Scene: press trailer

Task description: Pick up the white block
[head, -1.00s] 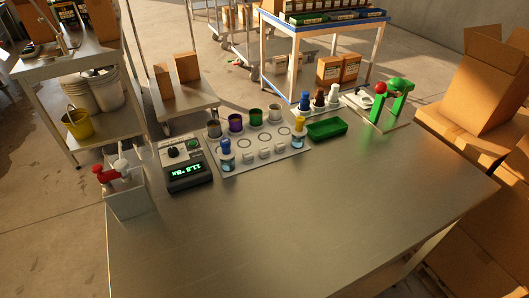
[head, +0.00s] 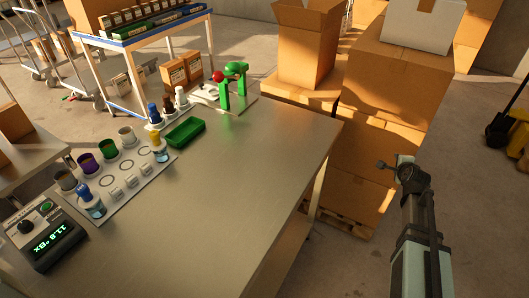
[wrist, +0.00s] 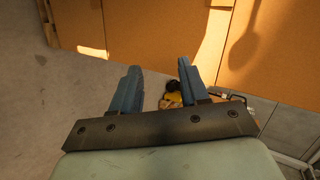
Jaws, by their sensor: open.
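Small white blocks stand in a row on the white board (head: 150,170) at the left of the head view: a near one (head: 117,195), a middle one (head: 131,181) and a far one (head: 145,168). I cannot tell which is meant. My arm (head: 418,225) is at the right of the head view, beyond the table's right edge and far from the blocks. In the wrist view my gripper (wrist: 160,72) has its two blue fingers apart with nothing between them. No white block shows in the wrist view.
Cups and capped bottles stand around the blocks. A display device (head: 45,235) is at the near left, a green tray (head: 186,133) and a green press (head: 232,85) farther back. The table's (head: 215,215) middle and right are clear. Cardboard boxes (head: 385,90) stand beyond its right edge.

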